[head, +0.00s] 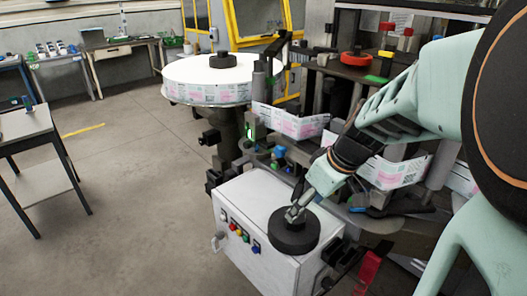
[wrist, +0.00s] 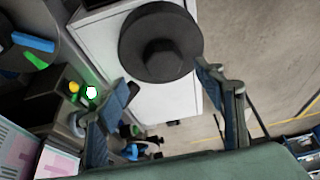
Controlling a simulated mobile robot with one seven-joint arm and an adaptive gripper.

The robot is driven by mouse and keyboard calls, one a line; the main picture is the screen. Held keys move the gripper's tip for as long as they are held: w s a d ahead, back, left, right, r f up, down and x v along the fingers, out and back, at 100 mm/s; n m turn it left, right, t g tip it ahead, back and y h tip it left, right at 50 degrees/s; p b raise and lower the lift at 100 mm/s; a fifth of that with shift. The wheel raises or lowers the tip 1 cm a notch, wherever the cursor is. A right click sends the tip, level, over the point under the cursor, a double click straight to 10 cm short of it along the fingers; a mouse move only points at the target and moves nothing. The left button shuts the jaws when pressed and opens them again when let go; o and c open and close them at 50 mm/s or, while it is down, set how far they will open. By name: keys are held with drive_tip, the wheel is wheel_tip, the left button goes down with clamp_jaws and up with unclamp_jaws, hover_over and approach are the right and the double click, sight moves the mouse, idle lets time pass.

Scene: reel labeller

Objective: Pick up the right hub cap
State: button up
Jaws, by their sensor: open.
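A black hub cap (head: 293,238), a thick disc with a raised hexagonal knob, lies on the white control cabinet (head: 262,257). It fills the upper middle of the wrist view (wrist: 160,45). My gripper (head: 297,212) is over this cap in the head view and hides part of its knob. In the wrist view my gripper (wrist: 167,80) is open and empty, its fingers apart. The cap lies beyond the fingertips, with the right fingertip near its edge. I cannot tell whether they touch. Another black hub cap (head: 223,61) sits on the white reel at the back left.
The labelled white reel (head: 205,92) stands behind the cabinet. A red-topped disc (head: 355,59) sits further back. A grey table (head: 25,125) stands left; the floor between is clear.

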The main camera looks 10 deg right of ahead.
sight(294, 226)
drive_tip(key=b+x, duration=0.1)
drive_tip(key=x, duration=0.4)
drive_tip(key=shift+a+f+b, duration=0.3)
drive_tip(key=shift+f+b, duration=0.05)
drive_tip(key=shift+r, duration=0.1)
drive_tip(key=c, duration=1.4)
drive_tip(key=shift+c, duration=0.6)
drive_tip(key=shift+r, duration=0.15)
